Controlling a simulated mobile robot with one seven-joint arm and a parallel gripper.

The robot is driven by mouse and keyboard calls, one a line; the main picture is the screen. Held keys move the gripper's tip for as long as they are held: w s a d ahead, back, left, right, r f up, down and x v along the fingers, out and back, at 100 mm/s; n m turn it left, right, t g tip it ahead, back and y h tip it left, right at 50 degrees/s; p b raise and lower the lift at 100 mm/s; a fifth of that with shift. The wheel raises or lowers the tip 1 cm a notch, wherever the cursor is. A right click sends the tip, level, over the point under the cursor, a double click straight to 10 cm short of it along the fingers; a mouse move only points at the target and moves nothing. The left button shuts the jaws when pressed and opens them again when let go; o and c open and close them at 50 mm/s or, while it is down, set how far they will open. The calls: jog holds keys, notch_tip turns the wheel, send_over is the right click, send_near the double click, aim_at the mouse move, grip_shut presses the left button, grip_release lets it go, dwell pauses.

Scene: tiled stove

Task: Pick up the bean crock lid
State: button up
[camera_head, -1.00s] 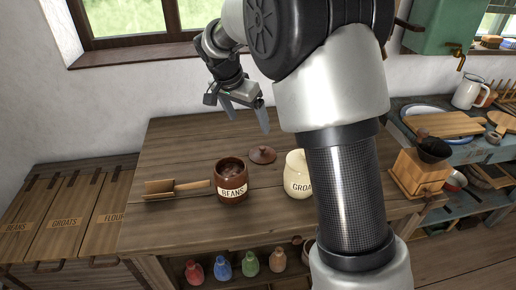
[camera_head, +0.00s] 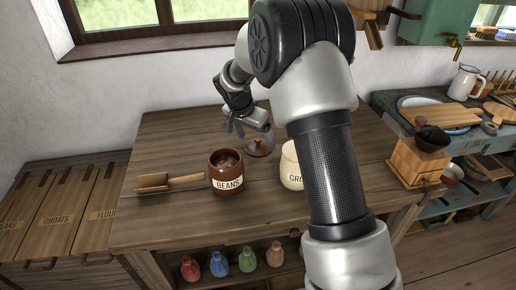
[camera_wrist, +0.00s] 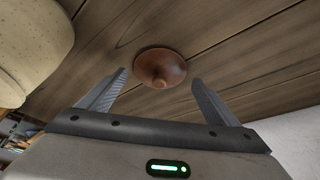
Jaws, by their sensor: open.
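The bean crock lid (camera_head: 259,149) is a round reddish-brown lid with a knob, lying on the wooden table behind the crocks. In the wrist view the lid (camera_wrist: 160,66) lies ahead of the fingertips, centred between them, with its knob towards me. My gripper (camera_head: 252,131) is open and empty, just above and behind the lid in the head view. Its two fingers show apart in the wrist view (camera_wrist: 159,80), and neither visibly touches the lid. The brown bean crock (camera_head: 226,173), marked BEANS, stands open in front of the lid.
A cream groats crock (camera_head: 291,168) stands to the right of the lid, partly hidden by my arm; a cream vessel (camera_wrist: 32,45) fills the wrist view's upper left. The table's back left is clear.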

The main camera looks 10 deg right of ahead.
aim_at(258, 144)
jog(key=shift+x, duration=1.05)
jog(key=shift+s, duration=0.1)
jog(key=c, duration=1.3)
jog(key=shift+c, duration=0.7)
jog(key=shift+s+f, duration=0.1)
